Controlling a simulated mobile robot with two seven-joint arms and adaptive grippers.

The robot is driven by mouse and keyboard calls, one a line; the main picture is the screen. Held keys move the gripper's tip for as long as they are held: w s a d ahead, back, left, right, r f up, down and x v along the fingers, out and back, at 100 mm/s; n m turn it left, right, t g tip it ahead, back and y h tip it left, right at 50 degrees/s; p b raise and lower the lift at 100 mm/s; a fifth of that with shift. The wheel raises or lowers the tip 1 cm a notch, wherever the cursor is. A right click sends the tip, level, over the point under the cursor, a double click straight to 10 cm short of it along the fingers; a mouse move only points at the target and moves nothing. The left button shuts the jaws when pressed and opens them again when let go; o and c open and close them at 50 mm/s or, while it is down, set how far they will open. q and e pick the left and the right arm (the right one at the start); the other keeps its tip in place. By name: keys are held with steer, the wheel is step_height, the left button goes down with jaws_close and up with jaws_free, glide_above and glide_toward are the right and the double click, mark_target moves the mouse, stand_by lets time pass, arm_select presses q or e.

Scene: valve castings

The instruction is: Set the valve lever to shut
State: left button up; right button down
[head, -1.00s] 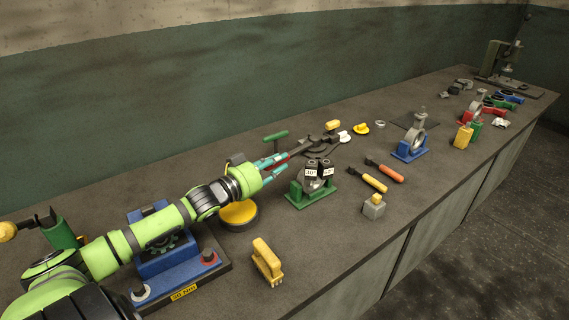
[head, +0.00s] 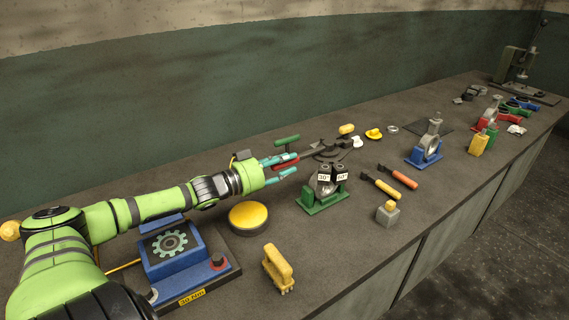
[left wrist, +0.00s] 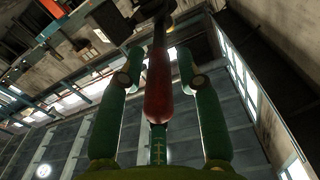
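The valve lever has a red grip (head: 285,161) on a dark arm that runs to the dark grey valve (head: 327,149) on the bench. The red grip and its dark rod also show in the left wrist view (left wrist: 158,92), upright in the middle. My left gripper (head: 295,163) has its two teal fingers on either side of the red grip. In the left wrist view both fingers stand apart from the grip, with gaps on each side. The gripper is open and holds nothing. The valve's far side is partly hidden. My right gripper is out of view.
A green T-handle (head: 287,141) stands just behind the lever. A green stand with numbered blocks (head: 322,201) is close in front. A yellow round pad (head: 248,215) and a blue geared unit (head: 172,250) lie near my arm. The bench front holds a yellow brush (head: 278,268).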

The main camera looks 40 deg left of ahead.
arm_select(q)
steer(key=shift+w+a+f, duration=0.1)
steer(key=shift+a, duration=0.05)
steer(key=shift+v, duration=0.95)
steer(key=v, duration=1)
